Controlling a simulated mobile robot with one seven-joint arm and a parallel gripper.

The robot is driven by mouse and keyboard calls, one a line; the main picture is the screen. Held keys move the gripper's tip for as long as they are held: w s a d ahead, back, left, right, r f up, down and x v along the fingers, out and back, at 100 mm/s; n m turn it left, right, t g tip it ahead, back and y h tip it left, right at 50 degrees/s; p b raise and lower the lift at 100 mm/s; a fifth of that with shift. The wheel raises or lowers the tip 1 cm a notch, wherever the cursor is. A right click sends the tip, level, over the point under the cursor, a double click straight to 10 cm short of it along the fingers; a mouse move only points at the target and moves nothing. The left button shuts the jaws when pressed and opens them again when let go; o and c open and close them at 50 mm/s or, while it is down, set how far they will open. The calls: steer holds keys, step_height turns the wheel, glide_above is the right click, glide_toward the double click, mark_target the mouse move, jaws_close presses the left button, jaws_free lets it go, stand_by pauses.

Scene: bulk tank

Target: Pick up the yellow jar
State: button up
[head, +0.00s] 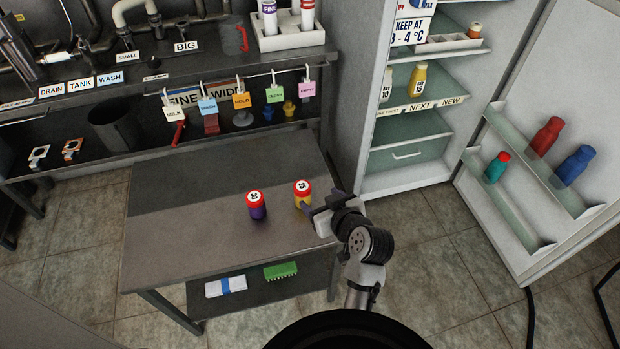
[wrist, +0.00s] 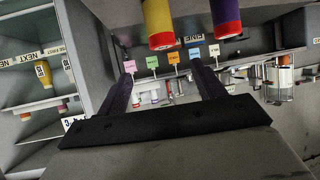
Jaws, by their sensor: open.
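The yellow jar (head: 302,202) has a red lid with a white label and stands upright on the steel table. My gripper (head: 318,203) is open at the right side of this jar, fingers toward it. In the head view a finger overlaps the jar's lower right; I cannot tell whether it touches. The wrist picture appears upside down. There the yellow jar (wrist: 157,15) shows at the top edge, across from the space between my open fingers (wrist: 163,68), which hold nothing. Part of it is cut off by the frame.
A purple jar (head: 257,211) with a red lid stands left of the yellow one; it also shows in the wrist view (wrist: 225,10). The table (head: 180,235) is otherwise clear. The fridge (head: 405,175) is open at the right, its door (head: 540,130) holding several bottles.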

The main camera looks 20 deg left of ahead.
mark_target(300, 186)
steer(key=p+x, duration=0.1)
steer(key=x, duration=0.7)
steer(key=shift+w+f, duration=0.1)
steer(key=shift+f, duration=0.25)
steer(key=shift+s+p+x, duration=0.15)
steer(key=shift+p+x, duration=0.25)
steer(key=shift+x, duration=0.95)
steer(key=shift+s+p+x, duration=0.15)
steer(key=shift+p+x, duration=0.2)
steer(key=shift+x, duration=0.95)
steer(key=shift+a+f, duration=0.15)
steer(key=shift+a, duration=0.05)
steer(key=c, duration=1.1)
